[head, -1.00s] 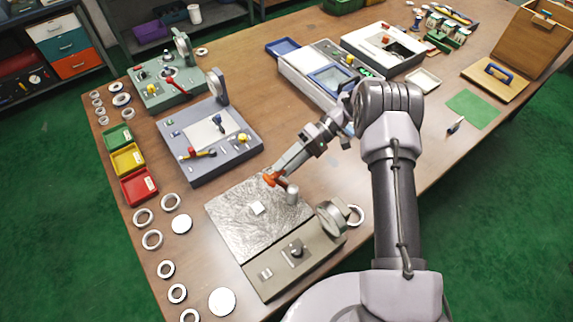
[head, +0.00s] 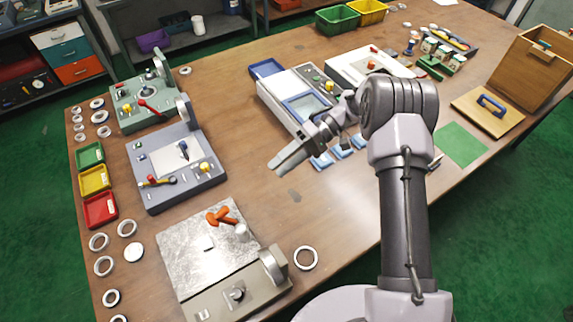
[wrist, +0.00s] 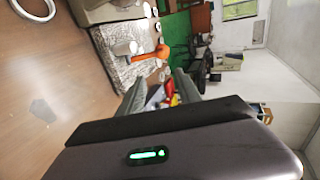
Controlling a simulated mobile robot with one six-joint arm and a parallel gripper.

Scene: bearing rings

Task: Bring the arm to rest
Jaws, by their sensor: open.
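My gripper (head: 290,158) hangs in the air over the middle of the wooden table in the head view, left of my arm's elbow. Its two fingers also show in the wrist view (wrist: 160,88), apart and with nothing held between them. The orange handle (head: 222,216) lies on the textured metal plate of the near machine, beside a small metal cylinder (head: 241,232). The gripper is clear of it, up and to the right. The orange handle also shows beyond the fingers in the wrist view (wrist: 150,81).
The near machine (head: 215,293) stands at the front edge, with a loose ring (head: 306,258) to its right. A blue-grey machine (head: 175,165) and coloured bins (head: 95,180) are at left. Blue pads (head: 341,150) lie near the gripper. Bare table lies below the gripper.

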